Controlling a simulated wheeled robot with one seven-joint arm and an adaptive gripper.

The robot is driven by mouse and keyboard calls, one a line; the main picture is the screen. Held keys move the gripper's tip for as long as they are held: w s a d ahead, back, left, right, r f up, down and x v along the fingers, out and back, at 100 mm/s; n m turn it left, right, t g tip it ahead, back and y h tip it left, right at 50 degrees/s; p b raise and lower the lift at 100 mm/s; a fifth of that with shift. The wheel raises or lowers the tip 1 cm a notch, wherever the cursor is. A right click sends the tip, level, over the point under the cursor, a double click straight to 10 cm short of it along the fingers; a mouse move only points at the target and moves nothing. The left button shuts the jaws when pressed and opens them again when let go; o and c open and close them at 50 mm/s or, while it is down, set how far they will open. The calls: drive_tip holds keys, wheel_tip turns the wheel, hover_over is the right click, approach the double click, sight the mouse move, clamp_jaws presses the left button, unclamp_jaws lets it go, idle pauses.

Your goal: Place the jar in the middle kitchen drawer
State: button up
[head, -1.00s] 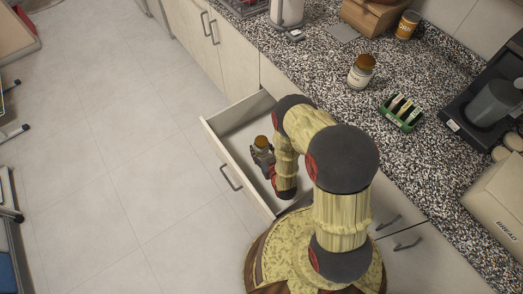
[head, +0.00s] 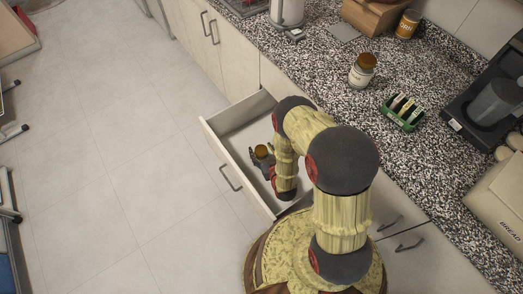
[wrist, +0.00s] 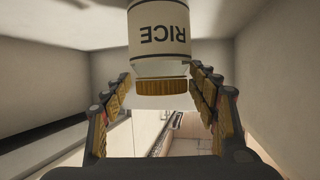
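A white jar with a brown lid (head: 262,150) stands inside the open drawer (head: 223,160). In the wrist view the jar (wrist: 160,45) shows its RICE label upside down and its lid toward me. My gripper (head: 261,160) is low inside the drawer beside the jar. In the wrist view my gripper (wrist: 161,85) is open, with its fingers spread to both sides of the jar and gaps on each side. The jar's base is cut off by the wrist picture's edge. My arm covers part of the drawer's right end.
The counter (head: 310,75) above the drawer carries a second brown-lidded jar (head: 362,70), a green rack (head: 403,112), a can (head: 407,24) and a coffee machine (head: 490,95). A bread box (head: 495,200) stands at the right. The floor (head: 110,150) left of the drawer is clear.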

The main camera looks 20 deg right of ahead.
drive_tip(key=shift+o, duration=0.9)
